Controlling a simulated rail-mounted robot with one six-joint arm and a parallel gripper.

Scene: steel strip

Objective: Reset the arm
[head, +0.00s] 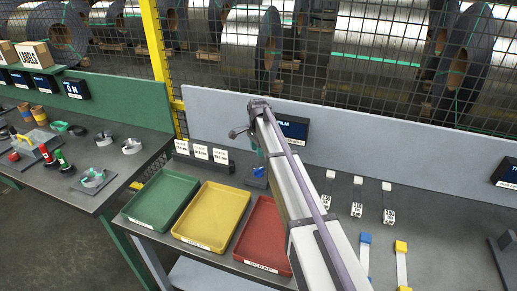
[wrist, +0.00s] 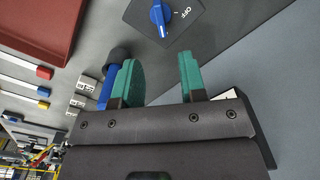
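My gripper (wrist: 157,65) is open, with two teal fingers set apart and nothing between them in the wrist view. In the head view my arm reaches up and left across the bench, and its links hide most of the gripper. Beyond the fingertips in the wrist view is a blue rotary knob (wrist: 158,13) on a dark plate marked OFF. A blue-handled thing with a black round end (wrist: 117,55) shows beside the left finger, partly hidden by it; I cannot tell if they touch.
Green (head: 162,199), yellow (head: 211,214) and red (head: 265,238) trays sit left of my arm. White tags (head: 357,196) and strips with blue (head: 365,239) and yellow (head: 401,247) ends lie to its right. A grey panel (head: 400,143) and mesh fence stand behind.

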